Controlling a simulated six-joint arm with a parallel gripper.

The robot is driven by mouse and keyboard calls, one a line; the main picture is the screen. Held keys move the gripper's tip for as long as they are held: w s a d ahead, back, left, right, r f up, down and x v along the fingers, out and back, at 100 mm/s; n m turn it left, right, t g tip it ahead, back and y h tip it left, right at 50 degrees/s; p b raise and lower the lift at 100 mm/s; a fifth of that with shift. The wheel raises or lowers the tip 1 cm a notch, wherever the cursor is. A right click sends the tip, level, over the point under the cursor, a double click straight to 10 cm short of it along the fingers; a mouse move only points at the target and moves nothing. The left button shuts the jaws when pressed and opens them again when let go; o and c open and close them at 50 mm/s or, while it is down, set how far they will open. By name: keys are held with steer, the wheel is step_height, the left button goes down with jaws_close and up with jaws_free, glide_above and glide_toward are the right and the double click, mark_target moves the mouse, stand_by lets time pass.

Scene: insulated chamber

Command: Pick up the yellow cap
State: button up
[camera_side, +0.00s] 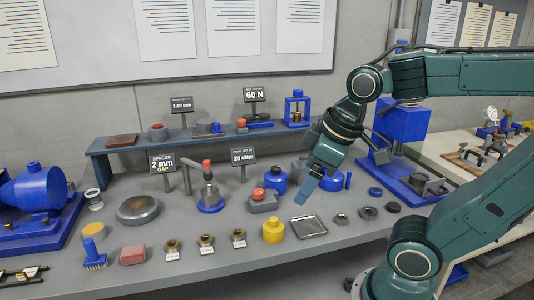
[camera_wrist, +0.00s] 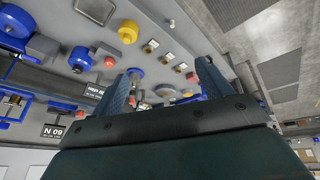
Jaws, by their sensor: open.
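A yellow cap (camera_side: 273,231), a squat round piece with a narrower top, stands upright near the front of the grey bench in the side view. It also shows in the wrist view (camera_wrist: 128,32), at upper left. My gripper (camera_side: 310,184) is above the bench, to the right of the cap and higher. In the wrist view my two blue fingers (camera_wrist: 169,68) are apart, with nothing held between them. The cap lies outside the fingers, beyond the left one. A flat yellow-topped disc (camera_side: 94,229) sits at the bench's left.
A blue bottle (camera_side: 275,180) and a grey block with a red knob (camera_side: 262,199) stand behind the cap. A metal tray (camera_side: 308,227) lies to its right, and several brass nuts (camera_side: 239,238) to its left. A raised shelf (camera_side: 130,147) runs along the back.

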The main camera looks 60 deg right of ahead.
steer(key=w+d+f+n+g, duration=0.3)
steer(key=w+d+f+n, duration=0.2)
steer(key=w+n, duration=0.3)
steer(key=n+g, duration=0.2)
steer(key=n, duration=0.3)
glide_above(271, 227)
step_height(271, 227, down, 7)
steer(key=shift+w+f, duration=0.1)
steer(key=shift+f, duration=4.1)
steer(key=shift+f, duration=0.15)
steer(key=shift+d+f, duration=0.15)
steer(key=shift+f, duration=2.3)
steer(key=c, duration=1.1)
steer(key=shift+o, duration=0.2)
steer(key=shift+r, duration=0.1)
step_height(271, 227, up, 20)
